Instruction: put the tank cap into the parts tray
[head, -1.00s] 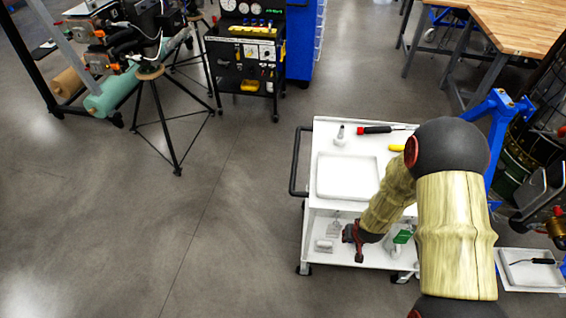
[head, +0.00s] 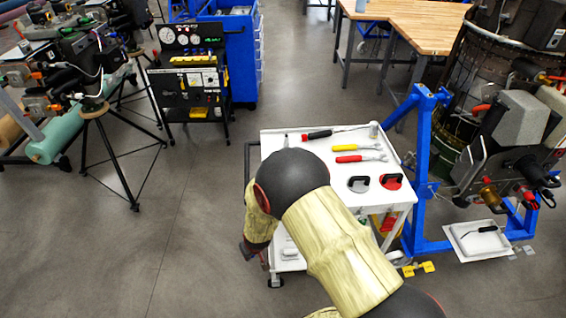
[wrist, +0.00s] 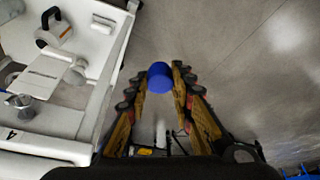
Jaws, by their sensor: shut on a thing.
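My gripper (wrist: 160,95) is shut on a blue cap (wrist: 160,77), which looks like the tank cap and sits between the fingertips in the wrist view. In the head view my gripper (head: 252,250) hangs low beside the left side of the white cart, partly hidden by my arm, and the cap does not show. A white tray (head: 462,248) with a black-handled tool in it lies on the floor at the right. The tray on the cart's top is hidden behind my arm now. I cannot tell which is the parts tray.
The white cart (head: 270,146) carries screwdrivers, wrenches and two suction lifters. A blue stand (head: 420,150) holds an engine part at the right. A black tool trolley (head: 190,85) stands behind. The floor (head: 195,225) left of the cart is clear.

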